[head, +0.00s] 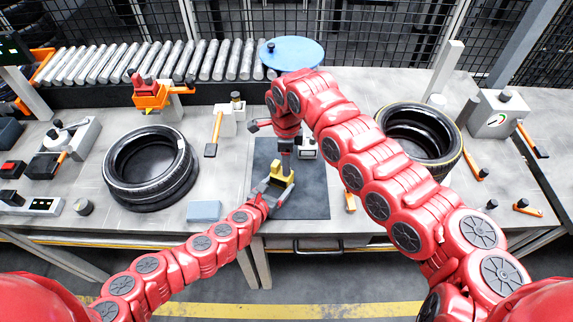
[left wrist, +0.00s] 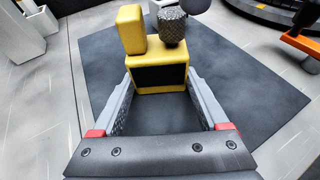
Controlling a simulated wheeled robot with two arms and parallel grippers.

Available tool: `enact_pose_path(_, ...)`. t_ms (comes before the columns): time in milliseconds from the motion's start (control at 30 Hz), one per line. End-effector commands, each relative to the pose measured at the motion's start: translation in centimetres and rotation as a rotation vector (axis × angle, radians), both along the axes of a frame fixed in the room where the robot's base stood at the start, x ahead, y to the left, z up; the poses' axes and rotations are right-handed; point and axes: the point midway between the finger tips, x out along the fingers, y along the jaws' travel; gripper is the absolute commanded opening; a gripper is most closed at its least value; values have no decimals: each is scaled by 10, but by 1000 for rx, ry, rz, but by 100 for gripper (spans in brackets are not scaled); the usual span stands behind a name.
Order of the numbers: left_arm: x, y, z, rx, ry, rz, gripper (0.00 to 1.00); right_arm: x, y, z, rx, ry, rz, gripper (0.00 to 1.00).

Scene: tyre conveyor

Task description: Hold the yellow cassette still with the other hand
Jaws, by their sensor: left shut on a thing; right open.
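The yellow cassette (head: 283,173) stands on the dark mat (head: 305,205) at the middle of the bench. It also shows in the left wrist view (left wrist: 160,75), a yellow block with a dark front panel and a raised yellow part on top. My left gripper (head: 272,186) is shut on the cassette from the near side, one finger along each side in the left wrist view (left wrist: 158,92). A dark knurled piece (left wrist: 172,27) sits at the cassette's top. My right gripper (head: 286,152) points down just above the cassette; its fingers are small and partly hidden, and contact is unclear.
Stacked tyres (head: 150,168) lie on the left and another tyre (head: 420,133) on the right, behind my right arm. A blue-grey block (head: 203,211) lies left of the mat. A roller conveyor (head: 160,62) and a blue disc (head: 292,52) are at the back.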

Motion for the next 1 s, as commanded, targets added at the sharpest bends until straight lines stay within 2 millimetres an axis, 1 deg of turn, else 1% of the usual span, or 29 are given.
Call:
enact_pose_path(33, 0, 0, 0, 0, 0, 0, 28, 0, 0, -8, -1, 1, 0, 60)
enact_pose_path(100, 0, 0, 0, 0, 0, 0, 28, -1, 0, -16, -1, 1, 1, 60)
enact_pose_path(200, 0, 0, 0, 0, 0, 0, 28, 0, 0, -24, 0, 0, 1, 60)
enact_pose_path(300, 0, 0, 0, 0, 0, 0, 28, 0, 1, -27, 1, -1, 1, 60)
enact_pose_path(533, 0, 0, 0, 0, 0, 0, 28, 0, 1, -27, 2, -1, 1, 60)
enact_pose_path(667, 0, 0, 0, 0, 0, 0, 28, 0, 0, -27, 2, -1, 1, 37)
enact_pose_path(700, 0, 0, 0, 0, 0, 0, 28, 0, 0, -27, 2, -1, 1, 30)
enact_pose_path(767, 0, 0, 0, 0, 0, 0, 28, 0, 0, -27, 2, -1, 1, 19)
enact_pose_path(800, 0, 0, 0, 0, 0, 0, 28, 0, 0, -27, 2, -1, 1, 12)
enact_pose_path(867, 0, 0, 0, 0, 0, 0, 28, 0, 0, -27, 2, -1, 1, 1)
enact_pose_path(1000, 0, 0, 0, 0, 0, 0, 28, 0, 0, -27, 2, -1, 0, 0)
